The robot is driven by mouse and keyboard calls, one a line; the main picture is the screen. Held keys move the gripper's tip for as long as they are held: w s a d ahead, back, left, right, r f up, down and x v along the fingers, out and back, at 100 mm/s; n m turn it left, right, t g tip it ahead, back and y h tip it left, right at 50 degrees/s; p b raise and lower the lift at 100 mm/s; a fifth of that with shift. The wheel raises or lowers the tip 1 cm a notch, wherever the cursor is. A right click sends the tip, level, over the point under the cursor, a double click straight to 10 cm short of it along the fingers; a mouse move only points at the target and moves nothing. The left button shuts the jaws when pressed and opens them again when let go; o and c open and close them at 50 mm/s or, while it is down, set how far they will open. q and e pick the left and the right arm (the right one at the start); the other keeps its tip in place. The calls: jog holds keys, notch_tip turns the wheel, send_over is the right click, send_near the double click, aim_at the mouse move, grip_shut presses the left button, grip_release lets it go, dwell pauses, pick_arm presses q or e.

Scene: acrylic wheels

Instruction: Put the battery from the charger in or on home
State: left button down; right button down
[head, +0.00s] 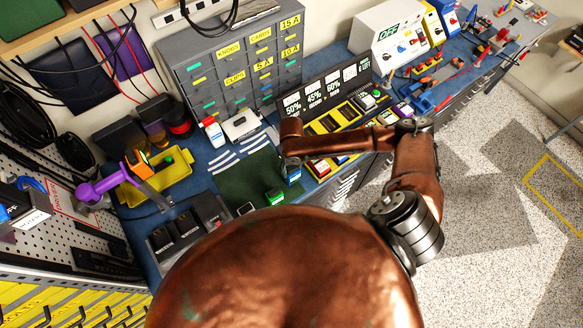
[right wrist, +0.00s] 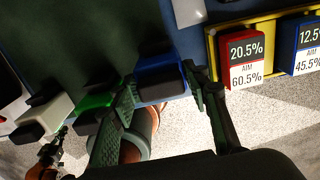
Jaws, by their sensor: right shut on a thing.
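My right gripper (right wrist: 165,98) is shut on a blue battery (right wrist: 160,78), one finger on each side of it. In the head view this blue battery (head: 293,174) shows just below my right wrist, at the right edge of a dark green mat (head: 232,183). I cannot tell whether it touches the surface. The charger (head: 322,130), with black and yellow bays and percentage signs behind it, is partly hidden by my right arm. A red battery (right wrist: 243,62) and another blue battery (right wrist: 307,45) sit in a yellow-edged holder.
A green battery (right wrist: 97,101) and a white battery (right wrist: 45,110) stand in a row beside the held one. A grey drawer cabinet (head: 235,65) stands behind the mat. A yellow tray (head: 150,190) lies left. The mat's middle is clear.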

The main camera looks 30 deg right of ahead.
jog(key=shift+f, duration=0.3)
jog(key=shift+f, duration=0.15)
jog(key=c, duration=1.1)
grip_release()
notch_tip(320, 180, up, 12)
jog(key=b, duration=0.2)
